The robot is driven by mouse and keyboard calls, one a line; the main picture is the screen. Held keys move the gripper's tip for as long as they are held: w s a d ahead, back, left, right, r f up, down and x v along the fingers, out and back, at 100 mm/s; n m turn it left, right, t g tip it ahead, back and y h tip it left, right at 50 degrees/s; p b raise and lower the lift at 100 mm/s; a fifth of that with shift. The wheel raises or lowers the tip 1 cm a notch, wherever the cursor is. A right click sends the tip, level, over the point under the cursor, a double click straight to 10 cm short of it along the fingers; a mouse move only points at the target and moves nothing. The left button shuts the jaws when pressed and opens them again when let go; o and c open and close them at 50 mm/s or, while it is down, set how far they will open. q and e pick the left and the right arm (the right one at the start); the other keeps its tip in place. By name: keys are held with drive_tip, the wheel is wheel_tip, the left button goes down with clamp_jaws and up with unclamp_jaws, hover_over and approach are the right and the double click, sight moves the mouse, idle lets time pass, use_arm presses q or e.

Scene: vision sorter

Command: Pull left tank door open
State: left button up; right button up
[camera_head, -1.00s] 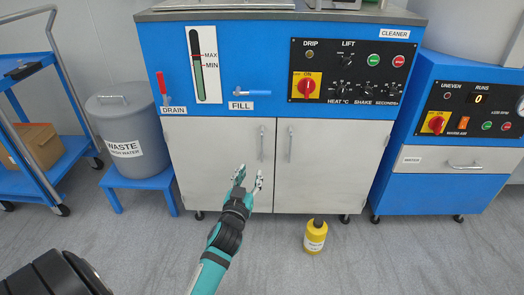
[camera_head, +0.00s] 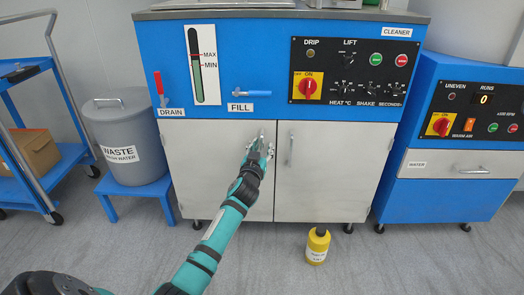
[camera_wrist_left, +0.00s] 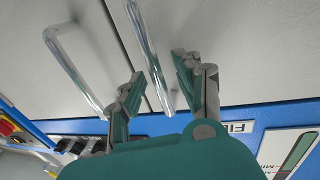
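The left tank door (camera_head: 215,182) is a pale grey panel under the blue cleaner front, and it looks shut. Its upright metal handle shows in the left wrist view (camera_wrist_left: 153,60). My left gripper (camera_head: 259,147) is at this handle in the head view and partly hides it. In the left wrist view its two fingers (camera_wrist_left: 158,82) are apart, with the handle running between them; I cannot tell whether they touch it. The right tank door (camera_head: 335,180) also looks shut, with its own handle (camera_head: 290,149). My right gripper is not in view.
A yellow bottle (camera_head: 317,246) stands on the floor before the right door. A grey waste bin (camera_head: 127,140) on a blue stand is at the left, beside a blue cart (camera_head: 75,155). The red drain lever (camera_head: 159,84) and blue fill lever (camera_head: 252,93) are above the doors.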

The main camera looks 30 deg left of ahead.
use_arm(q)
clamp_jaws()
idle(0.6)
